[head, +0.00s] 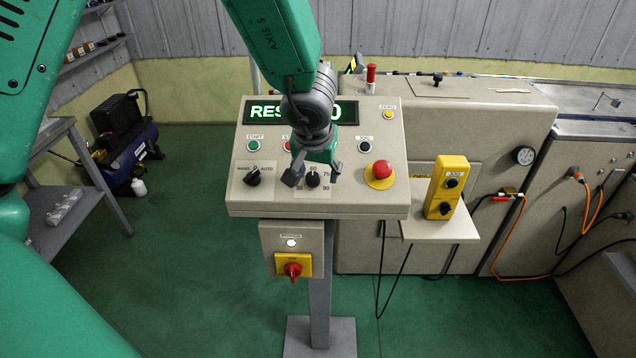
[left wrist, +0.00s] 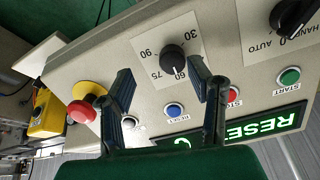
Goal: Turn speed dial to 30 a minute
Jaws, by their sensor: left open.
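The black speed dial (head: 313,179) is on the sloped control panel (head: 370,205), with a scale that shows 30, 60, 75 and 90. In the left wrist view the dial (left wrist: 173,57) has a white mark that points toward the 60 side. My left gripper (head: 314,170) is open above the dial and partly covers its scale in the head view. In the left wrist view its two fingers (left wrist: 161,78) are spread, with the dial showing between and beyond the tips. Contact cannot be told. My right gripper is not in view.
The black hand/auto switch (head: 253,178) is left of the dial, and the red emergency stop (head: 382,170) is to its right. Buttons and a green display (head: 265,111) are above. A yellow jog box (head: 446,188) stands on a side shelf. The red main switch (head: 292,269) is below.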

